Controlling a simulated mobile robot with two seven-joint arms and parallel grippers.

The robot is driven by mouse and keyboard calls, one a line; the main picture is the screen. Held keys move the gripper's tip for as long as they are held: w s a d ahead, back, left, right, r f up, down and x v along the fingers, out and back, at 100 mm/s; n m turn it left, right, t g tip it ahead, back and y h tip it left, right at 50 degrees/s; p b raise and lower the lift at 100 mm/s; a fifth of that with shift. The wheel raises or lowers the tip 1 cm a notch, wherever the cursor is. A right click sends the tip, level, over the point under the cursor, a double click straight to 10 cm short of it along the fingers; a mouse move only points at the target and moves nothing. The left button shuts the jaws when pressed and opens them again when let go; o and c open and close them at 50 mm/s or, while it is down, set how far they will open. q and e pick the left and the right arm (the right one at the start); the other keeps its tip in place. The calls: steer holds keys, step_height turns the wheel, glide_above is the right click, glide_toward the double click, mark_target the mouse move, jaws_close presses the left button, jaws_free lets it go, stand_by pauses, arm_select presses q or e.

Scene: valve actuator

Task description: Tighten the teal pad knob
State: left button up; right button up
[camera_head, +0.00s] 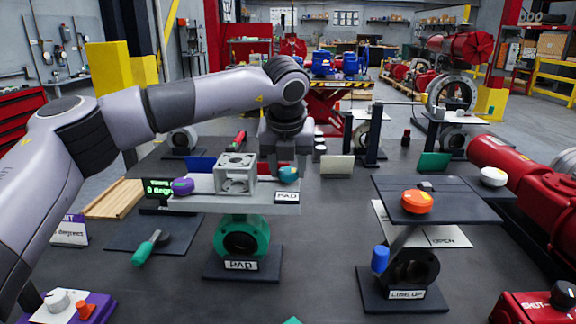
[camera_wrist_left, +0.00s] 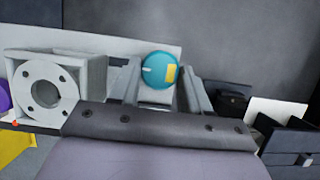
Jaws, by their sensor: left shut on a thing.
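The teal pad knob (camera_head: 288,174) sits at the right end of the grey plate above the pad valve, beside the PAD label (camera_head: 287,197). In the left wrist view the knob (camera_wrist_left: 158,72) shows a yellow patch and a short white mark. My left gripper (camera_head: 287,160) comes down from above and is shut on the knob, with a finger on either side. The fingers' contact with the knob is partly hidden. The green pad valve (camera_head: 242,238) stands below the plate. My right gripper is not in view.
A grey bracket block (camera_head: 236,172) and a purple knob (camera_head: 183,187) are on the same plate, left of my gripper. A small green-lit display (camera_head: 158,188) stands further left. The line-up stand with an orange knob (camera_head: 417,202) is to the right.

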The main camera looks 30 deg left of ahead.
arm_select(q)
steer(key=shift+a+f+m+h+b, duration=0.15)
steer(key=shift+m+h+b, duration=0.3)
steer(key=shift+m, duration=0.65)
steer(key=m+h, duration=0.1)
steer(key=m, duration=0.1)
steer(key=shift+m, duration=0.3)
steer(key=m, duration=0.1)
steer(key=m+h, duration=0.1)
steer(key=shift+a+r+m, duration=0.2)
steer(key=shift+m, duration=0.1)
steer(key=m+h+p, duration=0.1)
steer(key=m, duration=0.2)
steer(key=shift+a+m, duration=0.1)
steer(key=shift+m, duration=0.2)
steer(key=m, duration=0.2)
steer(key=m+g+h, duration=0.1)
steer(key=m, duration=0.1)
steer(key=m+g+h, duration=0.1)
steer(key=m, duration=0.1)
steer(key=shift+w+a+m, duration=0.2)
steer(key=shift+w+m, duration=0.05)
steer(key=shift+m, duration=0.05)
steer(key=o, duration=1.1)
steer(key=shift+c, duration=0.2)
